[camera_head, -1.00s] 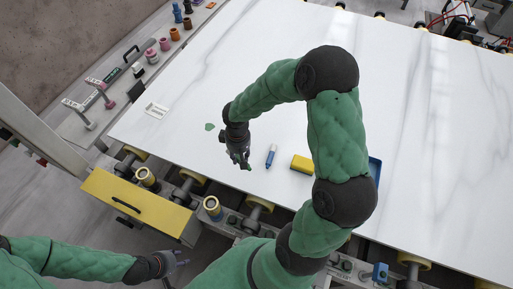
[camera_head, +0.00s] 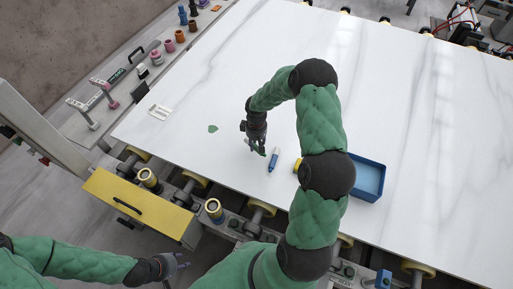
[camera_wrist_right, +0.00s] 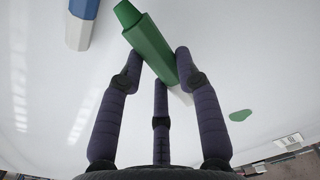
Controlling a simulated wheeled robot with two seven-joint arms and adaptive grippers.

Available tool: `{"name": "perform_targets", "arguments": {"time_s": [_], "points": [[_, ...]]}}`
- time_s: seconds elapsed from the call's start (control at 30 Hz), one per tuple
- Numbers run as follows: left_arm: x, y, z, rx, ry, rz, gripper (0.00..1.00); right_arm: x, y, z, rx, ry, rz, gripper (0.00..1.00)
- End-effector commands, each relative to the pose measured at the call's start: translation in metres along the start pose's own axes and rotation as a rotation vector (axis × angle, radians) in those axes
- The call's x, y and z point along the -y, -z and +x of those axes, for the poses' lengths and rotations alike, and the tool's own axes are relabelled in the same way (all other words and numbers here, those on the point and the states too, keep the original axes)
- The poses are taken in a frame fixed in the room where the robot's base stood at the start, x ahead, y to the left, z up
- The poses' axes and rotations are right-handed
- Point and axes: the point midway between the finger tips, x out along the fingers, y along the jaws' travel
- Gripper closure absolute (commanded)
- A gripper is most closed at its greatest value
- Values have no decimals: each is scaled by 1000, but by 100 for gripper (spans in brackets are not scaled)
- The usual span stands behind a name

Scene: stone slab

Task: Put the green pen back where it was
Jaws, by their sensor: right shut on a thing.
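The green pen (camera_wrist_right: 150,42) is held between the dark fingers of my right gripper (camera_wrist_right: 160,72), tilted, with its pale end beyond the fingers. In the head view my right gripper (camera_head: 257,147) is over the slab, just left of the blue pen (camera_head: 273,160), with the green pen's end (camera_head: 262,151) small beside it. The blue pen also shows in the right wrist view (camera_wrist_right: 82,22), apart from the green one. I cannot tell whether the green pen touches the slab. My left gripper (camera_head: 182,263) is empty at the lower left, off the slab, fingers apart.
The white stone slab (camera_head: 420,130) is mostly clear. A green mark (camera_head: 213,129) lies left of my right gripper. A yellow block (camera_head: 297,165) is mostly hidden behind my right arm, and a blue tray (camera_head: 378,193) stands to its right. A white piece (camera_head: 159,111) lies near the left edge.

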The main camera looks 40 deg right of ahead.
Motion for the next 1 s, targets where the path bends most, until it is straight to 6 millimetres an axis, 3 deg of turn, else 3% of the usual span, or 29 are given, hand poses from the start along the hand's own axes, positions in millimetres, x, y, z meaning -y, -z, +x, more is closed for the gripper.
{"name": "perform_targets", "arguments": {"time_s": [0.27,0.67,0.7,0.73,0.77,1.0], "points": [[2,0,5,0,0,0,60,-3,1,33,1,1,2,91],[3,0,8,0,0,0,60,-3,1,38,0,0,2,91],[2,0,7,0,0,0,60,-3,1,37,0,0,2,55],[2,0,7,0,0,0,60,-3,1,37,0,0,2,46],[2,0,7,0,0,0,60,-3,1,37,0,0,1,42],[2,0,7,0,0,0,60,-3,1,36,0,0,1,42]]}}
